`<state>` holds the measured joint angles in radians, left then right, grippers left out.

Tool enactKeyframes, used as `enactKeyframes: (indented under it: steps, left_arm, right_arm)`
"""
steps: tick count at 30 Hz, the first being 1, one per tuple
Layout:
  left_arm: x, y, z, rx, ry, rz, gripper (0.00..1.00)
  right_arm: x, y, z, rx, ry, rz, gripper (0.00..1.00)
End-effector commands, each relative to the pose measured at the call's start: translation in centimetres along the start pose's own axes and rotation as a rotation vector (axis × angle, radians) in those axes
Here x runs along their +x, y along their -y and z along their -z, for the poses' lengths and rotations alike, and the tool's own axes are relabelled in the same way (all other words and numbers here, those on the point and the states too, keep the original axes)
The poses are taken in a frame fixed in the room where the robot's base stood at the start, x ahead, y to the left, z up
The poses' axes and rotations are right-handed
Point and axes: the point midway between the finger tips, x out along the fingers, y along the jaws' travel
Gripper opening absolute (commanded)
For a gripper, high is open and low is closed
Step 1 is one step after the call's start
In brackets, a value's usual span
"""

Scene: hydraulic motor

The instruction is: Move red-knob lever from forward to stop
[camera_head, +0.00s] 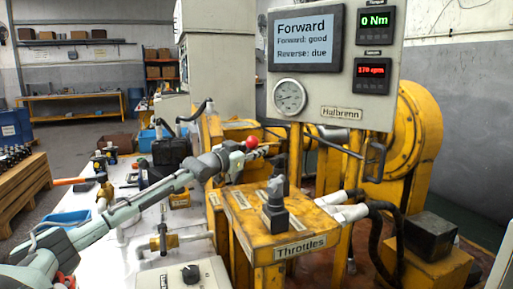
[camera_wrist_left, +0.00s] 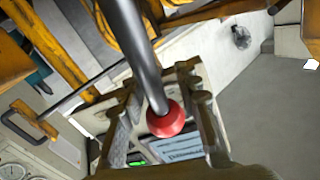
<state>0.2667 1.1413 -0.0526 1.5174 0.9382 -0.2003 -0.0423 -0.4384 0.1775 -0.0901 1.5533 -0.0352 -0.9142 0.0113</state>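The red knob (camera_head: 252,142) tops a lever beside the yellow machine in the head view; the lever's lower part is hidden there. In the left wrist view the round red knob (camera_wrist_left: 166,119) sits at the end of a dark metal rod (camera_wrist_left: 139,48). My left gripper (camera_head: 259,153) is at the knob. In the left wrist view its two fingers (camera_wrist_left: 158,78) stand apart on either side of the knob and rod, with gaps visible, so it looks open. The display (camera_head: 305,40) reads "Forward", "Forward: good", "Reverse: due". My right gripper is out of view.
A yellow throttles box (camera_head: 298,249) with dark upright levers (camera_head: 274,213) stands close right of my left arm. A pressure gauge (camera_head: 289,97) is on the panel above. A white bench (camera_head: 135,262) with tools and a control box (camera_head: 182,277) lies below the arm.

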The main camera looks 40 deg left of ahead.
Motion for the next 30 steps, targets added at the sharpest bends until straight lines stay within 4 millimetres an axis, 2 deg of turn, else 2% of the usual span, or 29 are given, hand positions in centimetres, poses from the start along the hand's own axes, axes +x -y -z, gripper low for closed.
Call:
enactKeyframes:
  steps: [11,19,30]
  left_arm:
    - [0.39,-0.04,-0.01,0.000,0.000,0.000,0.32]
    - [0.37,-0.03,0.03,0.000,-0.001,0.000,0.01]
    - [0.36,0.02,0.41,0.001,-0.008,0.000,0.00]
  right_arm:
    - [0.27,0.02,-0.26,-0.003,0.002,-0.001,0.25]
    - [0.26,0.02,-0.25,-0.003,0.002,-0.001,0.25]
    - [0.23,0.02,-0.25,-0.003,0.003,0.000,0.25]
